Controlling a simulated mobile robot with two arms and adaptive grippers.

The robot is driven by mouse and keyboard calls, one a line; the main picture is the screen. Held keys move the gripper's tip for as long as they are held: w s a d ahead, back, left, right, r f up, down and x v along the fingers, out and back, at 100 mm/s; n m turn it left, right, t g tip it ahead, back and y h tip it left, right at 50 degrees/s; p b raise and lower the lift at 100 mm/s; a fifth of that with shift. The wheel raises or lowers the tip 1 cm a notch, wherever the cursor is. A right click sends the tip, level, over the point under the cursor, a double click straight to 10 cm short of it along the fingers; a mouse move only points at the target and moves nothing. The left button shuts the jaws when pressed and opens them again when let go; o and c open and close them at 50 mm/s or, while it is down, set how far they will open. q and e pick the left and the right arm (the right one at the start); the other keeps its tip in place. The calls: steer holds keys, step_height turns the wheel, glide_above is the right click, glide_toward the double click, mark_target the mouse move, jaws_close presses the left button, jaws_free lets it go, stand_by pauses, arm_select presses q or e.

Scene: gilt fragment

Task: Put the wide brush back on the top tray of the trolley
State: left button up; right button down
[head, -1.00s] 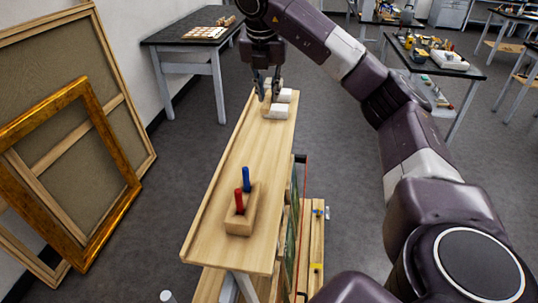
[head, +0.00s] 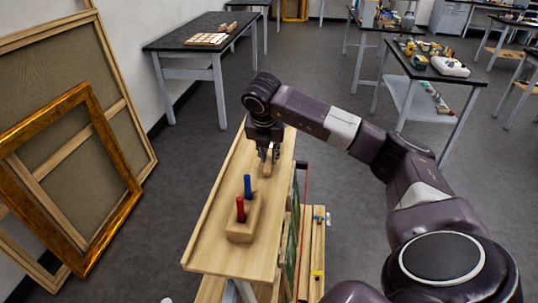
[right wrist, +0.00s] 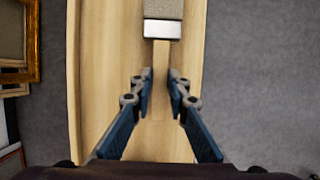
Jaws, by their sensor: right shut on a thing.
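The wide brush (right wrist: 162,29) has a pale wooden handle, a metal ferrule and a grey-beige bristle block, seen in the right wrist view. My right gripper (right wrist: 160,75) is shut on its handle, with the ferrule beyond the fingertips. In the head view the gripper (head: 268,155) is over the trolley's light wooden top tray (head: 218,215), and a little of the brush (head: 267,170) shows below the fingers. I cannot tell whether the brush touches the tray. My left gripper is out of view.
A wooden holder block (head: 241,232) with a red handle (head: 240,209) and a blue handle (head: 248,186) stands on the tray's near part. A gilt frame (head: 110,220) leans at the left. Dark-topped tables (head: 183,37) stand behind.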

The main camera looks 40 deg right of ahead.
steer(key=shift+f, duration=0.35)
steer(key=shift+f, duration=0.15)
steer(key=c, duration=1.8)
jaws_free()
steer(key=shift+c, duration=0.2)
